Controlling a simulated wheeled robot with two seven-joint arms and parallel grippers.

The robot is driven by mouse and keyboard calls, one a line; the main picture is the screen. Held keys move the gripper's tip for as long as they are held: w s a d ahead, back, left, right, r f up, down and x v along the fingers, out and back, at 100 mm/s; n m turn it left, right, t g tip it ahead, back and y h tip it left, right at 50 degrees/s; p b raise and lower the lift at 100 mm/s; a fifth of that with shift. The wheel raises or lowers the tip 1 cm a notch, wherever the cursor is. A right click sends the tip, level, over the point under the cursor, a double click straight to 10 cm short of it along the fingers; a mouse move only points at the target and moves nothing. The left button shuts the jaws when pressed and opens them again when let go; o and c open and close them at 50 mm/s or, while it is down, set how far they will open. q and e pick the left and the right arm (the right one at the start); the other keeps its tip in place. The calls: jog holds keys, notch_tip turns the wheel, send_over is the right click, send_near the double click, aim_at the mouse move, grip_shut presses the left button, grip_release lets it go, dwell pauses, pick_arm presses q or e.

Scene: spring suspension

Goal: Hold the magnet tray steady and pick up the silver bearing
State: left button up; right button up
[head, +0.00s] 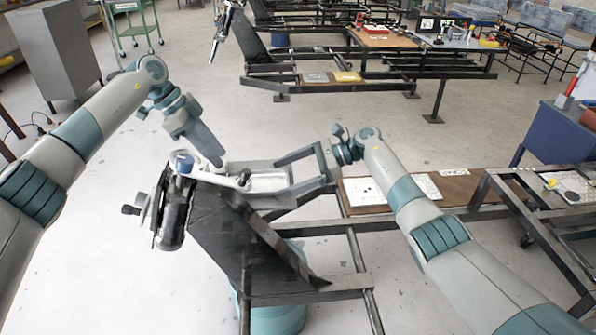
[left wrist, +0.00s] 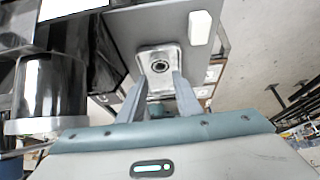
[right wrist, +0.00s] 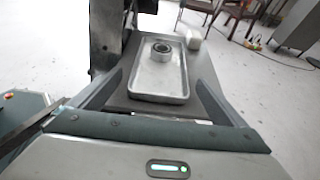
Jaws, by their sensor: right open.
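The magnet tray (right wrist: 158,85) is a shallow silver rectangular tray on a dark flat bar. It also shows in the head view (head: 270,184) and the left wrist view (left wrist: 157,82). The silver bearing (right wrist: 161,52), a short ring with a dark centre, sits in the tray's far end; the left wrist view shows it from above (left wrist: 160,66). My left gripper (left wrist: 160,75) is open, pointing down towards the bearing, its fingertips apart with nothing seen between them. My right gripper (right wrist: 158,78) is open wide, with one finger along each side of the tray; contact cannot be told.
A small white block (right wrist: 193,39) lies beside the tray. The dark spring strut (head: 174,212) stands close left of the tray, near my left gripper. A brown board (head: 455,188) with white sheets lies to the right on the metal frame. The floor around is mostly clear.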

jog(key=shift+a+f, duration=0.1)
jog(key=shift+a, duration=0.25)
